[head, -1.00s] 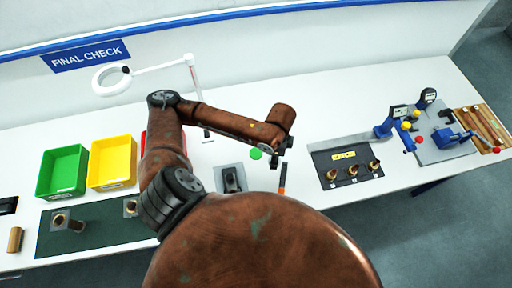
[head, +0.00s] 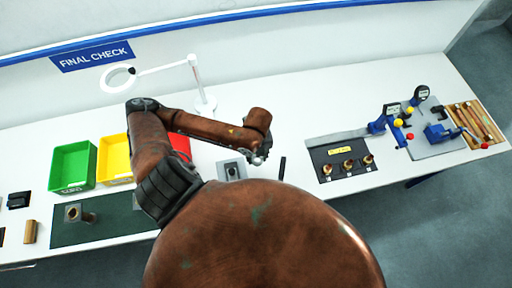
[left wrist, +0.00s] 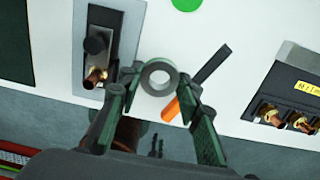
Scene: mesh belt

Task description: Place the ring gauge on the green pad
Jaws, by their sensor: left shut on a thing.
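The ring gauge (left wrist: 147,75), a small grey ring, is between the fingertips of my left gripper (left wrist: 159,82) in the left wrist view, and the fingers are shut on it. The ring's open hole faces the camera. The green pad (left wrist: 186,4), a round green disc, is cut by the top edge of that view, up and right of the ring and apart from it in the picture. In the head view my left gripper (head: 258,158) is over the table's middle, and the green pad is hidden there. My right gripper is not in view.
A grey fixture (head: 220,172) stands left of the gripper. A black-and-orange tool (left wrist: 208,67) lies close to the right. A black panel (head: 320,156) with brass fittings is farther right. Green (head: 72,166) and yellow (head: 114,160) bins and a magnifier lamp (head: 205,103) stand left and behind.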

